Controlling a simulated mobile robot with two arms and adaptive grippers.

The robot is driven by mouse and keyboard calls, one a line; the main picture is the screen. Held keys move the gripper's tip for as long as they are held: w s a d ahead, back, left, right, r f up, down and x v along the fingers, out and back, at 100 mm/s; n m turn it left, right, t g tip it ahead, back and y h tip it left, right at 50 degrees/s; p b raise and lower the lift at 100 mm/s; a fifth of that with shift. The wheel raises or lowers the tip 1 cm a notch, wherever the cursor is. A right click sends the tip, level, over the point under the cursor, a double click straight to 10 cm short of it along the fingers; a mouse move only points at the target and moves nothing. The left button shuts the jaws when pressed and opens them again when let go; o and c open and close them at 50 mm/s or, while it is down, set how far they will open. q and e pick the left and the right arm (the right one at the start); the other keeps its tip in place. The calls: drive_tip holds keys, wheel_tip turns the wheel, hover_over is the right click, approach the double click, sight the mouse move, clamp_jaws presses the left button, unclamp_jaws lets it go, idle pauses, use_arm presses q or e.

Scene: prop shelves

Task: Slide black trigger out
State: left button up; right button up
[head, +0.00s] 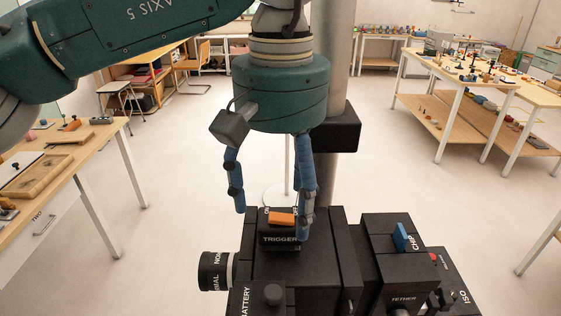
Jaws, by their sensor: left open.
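The black trigger (278,239), a block lettered TRIGGER, sits at the back top of a large black camera-like prop (314,246). An orange piece (281,219) lies on the trigger's top. My left gripper (271,224) points down over it with its blue fingers apart. One finger is to the left of the trigger, in the air; the other is close along its right side. I cannot tell whether that finger touches it. My right gripper is not in view.
The prop also carries a lens-like cylinder (215,271) at left, a BATTERY block (257,300) in front and a blue tab (402,237) at right. Tables with small items stand at left (92,147) and at back right (455,76). The floor between is clear.

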sight(280, 213)
use_arm(q)
wheel_tip(280, 213, down, 3)
drive_tip(key=shift+w+f+p, duration=0.1)
drive_tip(key=shift+f+p, duration=0.05)
drive_tip(key=shift+p, duration=0.15)
drive_tip(key=shift+f, duration=0.35)
drive_tip(key=shift+c, duration=0.5)
drive_tip(key=c, duration=1.2)
drive_tip(key=o, duration=0.4)
drive_tip(key=shift+c, duration=0.2)
drive_tip(key=c, duration=0.6)
drive_tip(key=shift+o, duration=0.2)
drive_tip(key=shift+d, duration=0.1)
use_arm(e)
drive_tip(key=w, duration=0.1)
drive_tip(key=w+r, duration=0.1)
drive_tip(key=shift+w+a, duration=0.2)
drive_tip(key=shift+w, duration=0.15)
